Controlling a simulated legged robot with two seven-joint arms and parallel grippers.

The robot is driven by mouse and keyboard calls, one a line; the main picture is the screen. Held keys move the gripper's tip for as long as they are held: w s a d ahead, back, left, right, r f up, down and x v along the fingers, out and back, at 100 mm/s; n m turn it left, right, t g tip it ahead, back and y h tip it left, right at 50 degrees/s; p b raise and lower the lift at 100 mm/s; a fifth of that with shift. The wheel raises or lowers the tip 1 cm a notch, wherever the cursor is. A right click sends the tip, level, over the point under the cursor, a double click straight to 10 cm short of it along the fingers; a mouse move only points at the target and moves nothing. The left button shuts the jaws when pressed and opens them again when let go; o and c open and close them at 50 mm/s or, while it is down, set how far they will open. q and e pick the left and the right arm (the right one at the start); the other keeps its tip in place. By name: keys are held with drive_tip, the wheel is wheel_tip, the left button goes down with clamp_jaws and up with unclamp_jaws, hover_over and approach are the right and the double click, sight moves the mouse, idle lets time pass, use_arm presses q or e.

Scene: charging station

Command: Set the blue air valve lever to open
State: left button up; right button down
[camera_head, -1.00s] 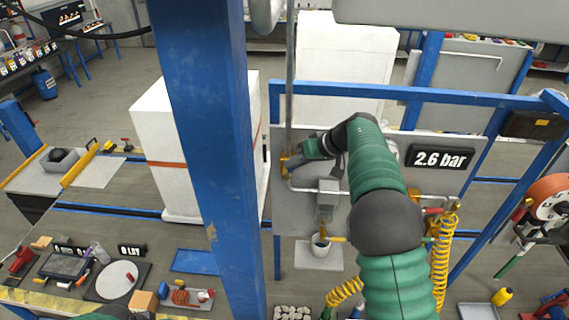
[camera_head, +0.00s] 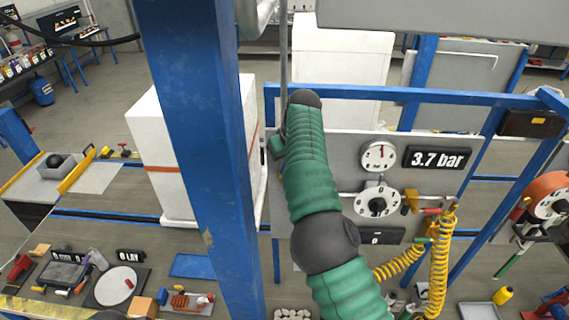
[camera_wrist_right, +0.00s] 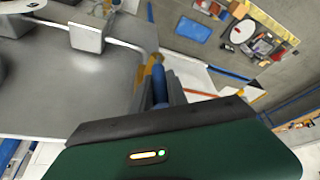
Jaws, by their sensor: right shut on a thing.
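The blue air valve lever (camera_wrist_right: 159,80) shows in the right wrist view, between the grey fingers of my right gripper (camera_wrist_right: 162,88), which is shut on it. The lever lies roughly along the fingers, beside a brass valve body (camera_wrist_right: 150,58) at the end of a pipe. In the head view, my right gripper (camera_head: 277,146) is at the left edge of the grey panel (camera_head: 342,145), mostly hidden behind my green arm. The lever is hidden there. My left gripper is not in view.
A display (camera_head: 437,158) reads 3.7 bar, next to a round gauge (camera_head: 379,157) and a larger dial (camera_head: 377,202). Yellow coiled hoses (camera_head: 438,265) hang at right. A blue post (camera_head: 196,150) and a white cabinet (camera_head: 158,145) stand left of the panel.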

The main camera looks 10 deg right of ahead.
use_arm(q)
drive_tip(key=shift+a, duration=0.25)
use_arm(e)
drive_tip(key=c, duration=1.6)
unclamp_jaws()
drive_tip(key=shift+a, duration=0.15)
drive_tip(key=shift+o, duration=1.1)
drive_tip(key=shift+w, duration=0.1)
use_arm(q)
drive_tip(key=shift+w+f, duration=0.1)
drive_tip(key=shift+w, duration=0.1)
use_arm(e)
drive_tip(key=shift+o, duration=0.4)
drive_tip(key=shift+w+f, duration=0.1)
drive_tip(key=shift+f, duration=0.05)
drive_tip(key=shift+r, duration=0.4)
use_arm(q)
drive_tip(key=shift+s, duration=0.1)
use_arm(e)
drive_tip(key=v, duration=1.6)
